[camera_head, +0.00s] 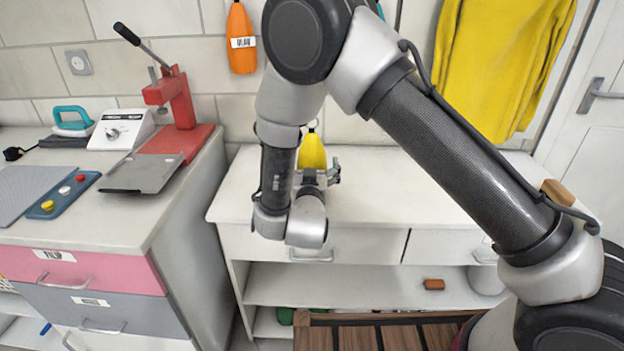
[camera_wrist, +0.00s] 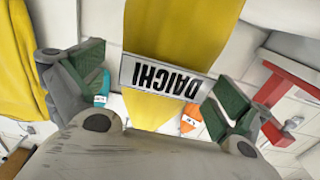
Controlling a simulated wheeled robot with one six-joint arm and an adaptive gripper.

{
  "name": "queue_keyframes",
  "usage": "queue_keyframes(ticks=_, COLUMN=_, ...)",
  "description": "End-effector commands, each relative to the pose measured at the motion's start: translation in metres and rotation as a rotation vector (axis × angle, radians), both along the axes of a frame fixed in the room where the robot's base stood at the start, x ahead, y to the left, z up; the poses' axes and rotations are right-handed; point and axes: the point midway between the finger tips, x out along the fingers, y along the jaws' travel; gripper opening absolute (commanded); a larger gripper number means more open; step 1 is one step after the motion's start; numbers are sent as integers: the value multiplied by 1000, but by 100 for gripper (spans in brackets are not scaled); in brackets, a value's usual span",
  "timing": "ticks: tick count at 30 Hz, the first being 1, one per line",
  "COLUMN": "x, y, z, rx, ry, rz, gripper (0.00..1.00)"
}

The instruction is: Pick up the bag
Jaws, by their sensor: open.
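A yellow bag (camera_head: 312,151) with a ring at its top shows at the wall behind the white counter, partly hidden by my arm and gripper. In the wrist view the yellow bag (camera_wrist: 178,30) fills the upper middle, with an upside-down label reading DAICHI. My gripper (camera_head: 318,176) is in front of the bag's lower part. In the wrist view my gripper (camera_wrist: 163,92) is open, with one green-padded finger on each side of the label. The pads come close to the label's ends; I cannot tell whether they touch it.
An orange labelled item (camera_head: 241,42) hangs on the tiled wall to the left. A yellow cloth (camera_head: 500,60) hangs to the right. A red press (camera_head: 178,105) stands on the left counter. The white counter (camera_head: 400,185) has bare room right of my gripper.

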Motion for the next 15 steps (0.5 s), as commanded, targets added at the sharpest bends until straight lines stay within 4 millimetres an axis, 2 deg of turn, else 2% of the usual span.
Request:
queue_keyframes(ticks=3, x=14, y=-1, z=0, rx=0, ry=-1, rz=-1, gripper=100)
queue_keyframes(ticks=9, x=15, y=0, z=0, rx=-1, ry=0, rz=1, gripper=100)
queue_keyframes(ticks=15, x=15, y=-1, z=0, rx=-1, ry=0, rz=1, gripper=64)
